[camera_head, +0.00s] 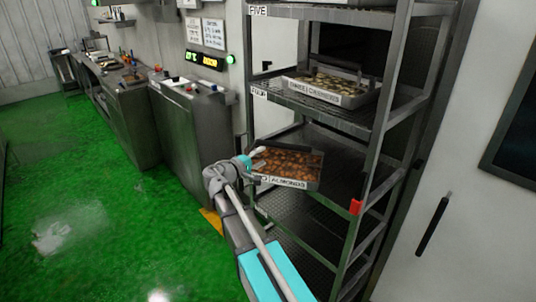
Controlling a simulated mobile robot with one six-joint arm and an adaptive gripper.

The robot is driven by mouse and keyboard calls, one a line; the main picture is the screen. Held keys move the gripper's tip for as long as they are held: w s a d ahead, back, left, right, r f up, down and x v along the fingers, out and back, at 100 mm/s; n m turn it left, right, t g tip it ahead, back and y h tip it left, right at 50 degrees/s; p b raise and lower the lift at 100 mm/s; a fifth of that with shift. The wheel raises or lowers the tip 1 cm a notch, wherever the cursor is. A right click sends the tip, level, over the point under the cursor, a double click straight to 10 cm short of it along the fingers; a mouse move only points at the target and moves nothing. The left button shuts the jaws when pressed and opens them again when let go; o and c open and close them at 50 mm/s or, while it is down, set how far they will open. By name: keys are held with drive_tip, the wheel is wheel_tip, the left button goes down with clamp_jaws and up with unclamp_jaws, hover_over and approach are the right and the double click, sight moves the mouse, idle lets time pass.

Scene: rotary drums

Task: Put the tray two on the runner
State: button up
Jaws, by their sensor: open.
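A metal tray of brown almonds (300,184) is at the rack's lower middle level. Its front label reads "ALMONDS", and the start of the label is hard to read beside my arm. My gripper (247,163) is at the tray's left end, with its teal part close to the tray's edge. My gripper is open; its fingertips are small and partly hidden, so I cannot tell whether they touch the tray. The rack's runners (330,148) show as metal rails between the posts. I cannot tell how the almond tray is supported.
The rack post (375,150) carries a red block (355,207). A steel cabinet (195,130) stands left of the rack. The green floor (130,230) at left is clear.

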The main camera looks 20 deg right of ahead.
drive_tip(key=shift+s+a, duration=0.15)
drive_tip(key=shift+a, duration=0.2)
idle(0.3)
